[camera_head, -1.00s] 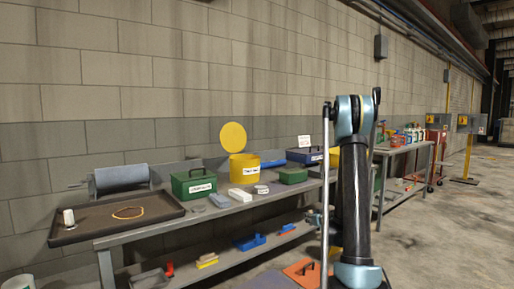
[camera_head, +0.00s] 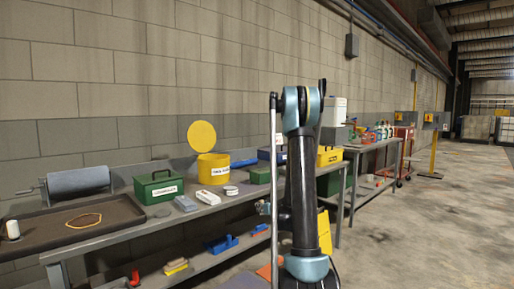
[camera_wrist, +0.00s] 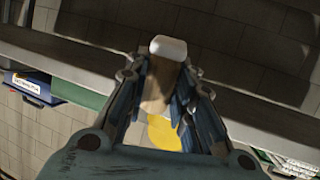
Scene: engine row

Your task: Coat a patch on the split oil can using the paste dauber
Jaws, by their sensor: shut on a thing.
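My gripper (camera_wrist: 165,95) is shut on a tan piece with a white block-like end, which I take to be the paste dauber (camera_wrist: 168,47). The white end sticks out past the fingertips in the wrist view. In the head view my arm stands in front of the bench, and I cannot make out the fingers or the held piece. I cannot pick out the split oil can for certain. A small white cylinder (camera_head: 12,230) stands on the dark tray (camera_head: 50,250) at the left, near a tan-edged ring-shaped patch (camera_head: 84,220).
The bench holds a green box (camera_head: 158,186), an open yellow bin (camera_head: 212,168) with a raised round lid (camera_head: 202,136), and a grey roller (camera_head: 80,182). Tools lie on its lower shelf. A second bench (camera_head: 378,148) carries bottles. Open concrete floor (camera_head: 450,220) lies right.

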